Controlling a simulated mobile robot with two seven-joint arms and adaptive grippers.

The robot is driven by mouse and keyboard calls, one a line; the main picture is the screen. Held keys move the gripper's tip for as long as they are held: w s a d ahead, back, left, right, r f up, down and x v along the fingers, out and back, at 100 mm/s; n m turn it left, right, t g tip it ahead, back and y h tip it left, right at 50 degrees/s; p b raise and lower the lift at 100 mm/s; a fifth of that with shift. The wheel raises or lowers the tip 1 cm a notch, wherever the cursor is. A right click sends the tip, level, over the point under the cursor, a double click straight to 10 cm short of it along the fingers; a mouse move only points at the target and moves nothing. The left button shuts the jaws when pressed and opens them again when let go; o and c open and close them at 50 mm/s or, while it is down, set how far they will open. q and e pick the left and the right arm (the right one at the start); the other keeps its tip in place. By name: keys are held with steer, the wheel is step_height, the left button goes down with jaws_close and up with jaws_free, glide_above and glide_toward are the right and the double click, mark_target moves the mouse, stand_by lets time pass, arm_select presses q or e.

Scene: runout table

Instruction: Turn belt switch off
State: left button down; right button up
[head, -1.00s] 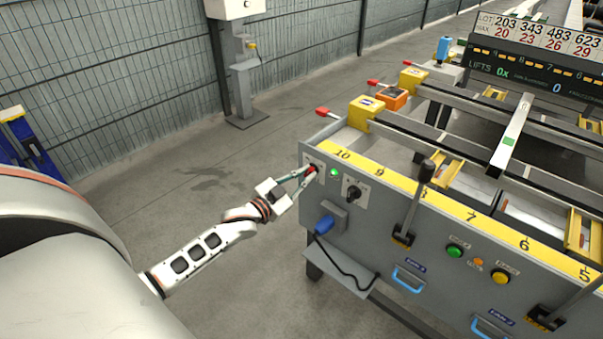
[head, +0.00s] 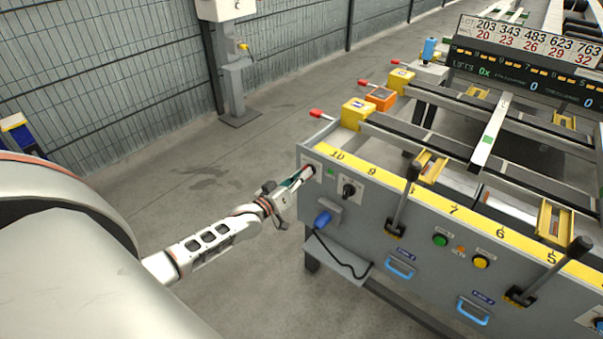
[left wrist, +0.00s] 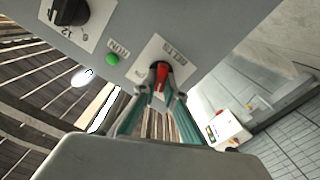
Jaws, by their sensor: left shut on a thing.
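The belt switch is a red knob (left wrist: 162,74) on a white plate marked BELTS, at the left end of the grey console (head: 375,235). In the left wrist view its red handle stands between my two fingers, pointing roughly up and down the picture. My left gripper (head: 303,178) is shut on this knob, with green-sided fingers (left wrist: 160,97) on either side of it; in the head view the fingers mostly hide it. The green RUN lamp (left wrist: 112,59) sits beside the plate and looks dull in the head view (head: 330,172). My right gripper is out of view.
A black rotary switch (head: 349,188) sits right of the lamp, with a blue plug (head: 323,219) below it. Tall black levers (head: 403,205) and green and yellow buttons stand farther right.

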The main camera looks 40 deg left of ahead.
arm_select(q)
steer(key=shift+f+n+p, duration=0.1)
steer(key=shift+n+p, duration=0.2)
steer(key=shift+n, duration=1.5)
steer(key=c, duration=2.1)
jaws_free()
steer(key=s+a, duration=0.1)
steer(key=s, duration=1.1)
